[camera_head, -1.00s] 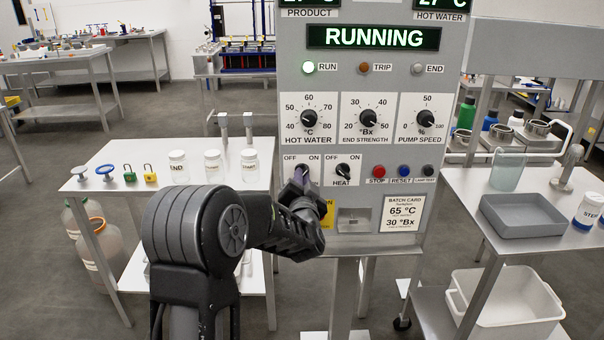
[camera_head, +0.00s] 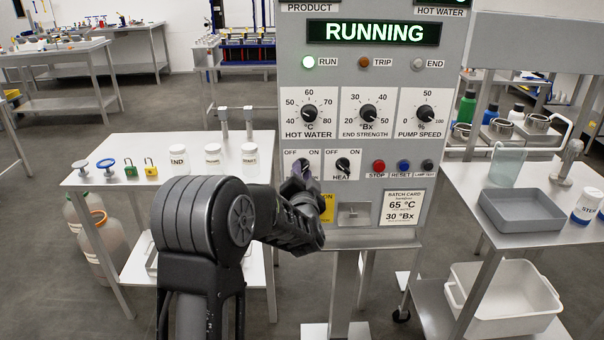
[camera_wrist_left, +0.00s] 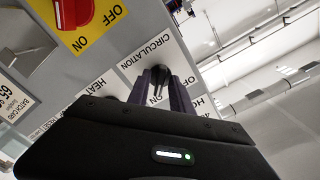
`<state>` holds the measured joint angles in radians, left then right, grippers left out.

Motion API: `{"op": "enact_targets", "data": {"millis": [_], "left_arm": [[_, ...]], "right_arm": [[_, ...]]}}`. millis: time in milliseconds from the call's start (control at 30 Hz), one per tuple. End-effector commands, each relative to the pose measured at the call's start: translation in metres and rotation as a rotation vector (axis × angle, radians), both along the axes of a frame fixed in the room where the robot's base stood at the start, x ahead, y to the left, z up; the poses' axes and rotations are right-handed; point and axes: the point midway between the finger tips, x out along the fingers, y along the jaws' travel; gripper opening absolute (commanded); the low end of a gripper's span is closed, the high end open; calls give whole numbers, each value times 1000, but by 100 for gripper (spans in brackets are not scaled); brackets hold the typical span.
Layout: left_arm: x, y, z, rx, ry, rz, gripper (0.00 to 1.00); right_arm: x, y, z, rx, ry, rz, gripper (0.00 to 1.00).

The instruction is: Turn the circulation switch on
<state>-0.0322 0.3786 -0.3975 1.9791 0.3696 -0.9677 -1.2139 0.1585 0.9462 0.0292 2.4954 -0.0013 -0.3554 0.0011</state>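The circulation switch (camera_head: 301,168) is a small black knob on an OFF/ON plate at the left of the grey panel's switch row. My left gripper (camera_head: 303,178) reaches it from below and covers most of it. In the left wrist view, the two dark purple fingers (camera_wrist_left: 160,84) stand close together on either side of the knob, against the plate marked CIRCULATION (camera_wrist_left: 152,54). They look closed on it. The fingers hide which way the knob points. My right gripper is in neither view.
The HEAT switch (camera_head: 343,164) is just right of the circulation switch. A red rotary switch (camera_wrist_left: 74,12) on a yellow plate is close below. Benches flank the panel.

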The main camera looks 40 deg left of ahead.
Motion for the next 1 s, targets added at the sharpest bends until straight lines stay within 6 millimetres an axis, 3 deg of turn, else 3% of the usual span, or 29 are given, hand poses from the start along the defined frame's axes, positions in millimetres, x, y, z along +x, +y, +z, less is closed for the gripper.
{"op": "enact_targets", "data": {"millis": [433,800,1000], "left_arm": [[-6,-4,0,-2,-3,0,33],[-50,-39,0,-2,-2,-2,33],[-62,-47,0,-1,-1,0,33]], "right_arm": [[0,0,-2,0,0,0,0],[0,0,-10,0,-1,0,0],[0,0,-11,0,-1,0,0]]}}
